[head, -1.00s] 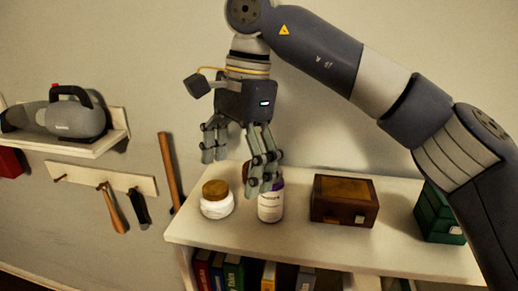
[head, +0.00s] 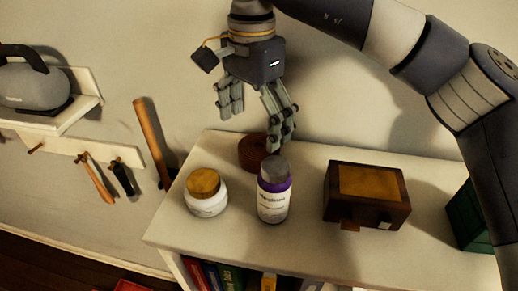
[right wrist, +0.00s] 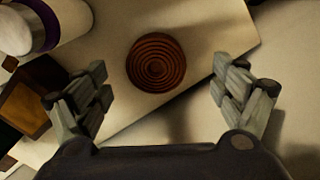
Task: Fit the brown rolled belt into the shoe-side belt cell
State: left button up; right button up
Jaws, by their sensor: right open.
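The brown rolled belt (head: 252,152) lies on the white shelf top behind the purple-banded bottle, which hides part of it in the head view. In the right wrist view the belt (right wrist: 156,62) shows as a round coil of dark brown rings, between and beyond the fingertips. My right gripper (head: 256,128) is open and empty above the belt; its fingers (right wrist: 160,88) stand wide apart in the wrist view and do not touch the coil. My left gripper is in neither view. No shoe or belt cell shows.
A purple-banded bottle (head: 273,192) stands close in front of the belt, with a white jar (head: 205,194) to its left. A wooden box (head: 366,196) and a green box (head: 468,217) stand to the right on the shelf top (head: 309,231). Books fill the shelf below.

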aim_at(259, 146)
jog(key=f, duration=0.1)
jog(key=d+f+p, duration=0.1)
jog(key=f, duration=0.1)
jog(key=shift+f, duration=0.3)
jog(key=shift+f+p, duration=0.3)
jog(key=shift+f, duration=0.25)
jog(key=c, duration=0.8)
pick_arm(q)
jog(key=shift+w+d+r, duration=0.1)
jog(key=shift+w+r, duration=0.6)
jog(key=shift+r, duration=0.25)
pick_arm(e)
jog(key=c, duration=0.5)
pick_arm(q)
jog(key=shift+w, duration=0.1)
pick_arm(e)
jog(key=shift+r, duration=0.1)
jog(key=shift+c, duration=0.2)
